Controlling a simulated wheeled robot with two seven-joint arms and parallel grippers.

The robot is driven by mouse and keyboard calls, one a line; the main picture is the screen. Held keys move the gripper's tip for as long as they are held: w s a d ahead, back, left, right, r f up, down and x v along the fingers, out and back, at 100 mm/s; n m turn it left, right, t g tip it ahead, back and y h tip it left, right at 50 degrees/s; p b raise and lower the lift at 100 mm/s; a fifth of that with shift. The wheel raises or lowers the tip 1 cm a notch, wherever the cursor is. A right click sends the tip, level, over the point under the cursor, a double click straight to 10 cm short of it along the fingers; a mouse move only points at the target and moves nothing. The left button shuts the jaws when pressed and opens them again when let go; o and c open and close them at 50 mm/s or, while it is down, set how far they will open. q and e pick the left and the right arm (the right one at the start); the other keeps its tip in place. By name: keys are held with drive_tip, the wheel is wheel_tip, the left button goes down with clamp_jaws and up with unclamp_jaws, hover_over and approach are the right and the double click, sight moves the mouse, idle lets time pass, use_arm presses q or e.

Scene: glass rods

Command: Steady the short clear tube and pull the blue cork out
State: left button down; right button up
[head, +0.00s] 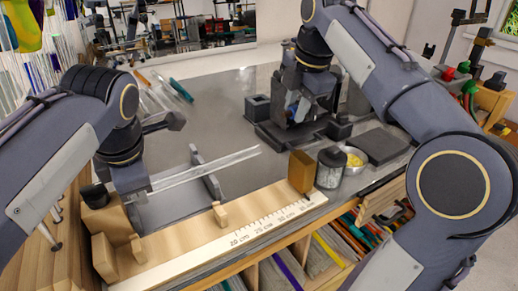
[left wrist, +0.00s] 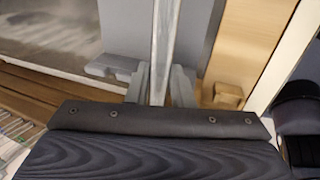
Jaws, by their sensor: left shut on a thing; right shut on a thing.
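My left gripper (head: 140,192) is shut on a clear glass tube (head: 215,164), which slants up to the right over a grey upright rest. In the left wrist view the tube (left wrist: 165,38) runs between the two fingers of the left gripper (left wrist: 158,85). My right gripper (head: 300,108) points down among dark blocks at the back right. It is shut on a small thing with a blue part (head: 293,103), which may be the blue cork. The fingers hide most of it, and I cannot tell whether it sits in a tube.
A wooden rail with a printed scale (head: 265,222) lies along the front edge. A wooden block (head: 301,171), a dark-lidded jar (head: 330,168) and a bowl with yellow contents (head: 354,158) stand near its right end. Loose rods (head: 165,95) lie at the back left. The grey mid-table is mostly clear.

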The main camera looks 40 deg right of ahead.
idle(0.3)
use_arm(q)
drive_tip(key=c, duration=1.2)
unclamp_jaws()
drive_tip(key=v, duration=1.2)
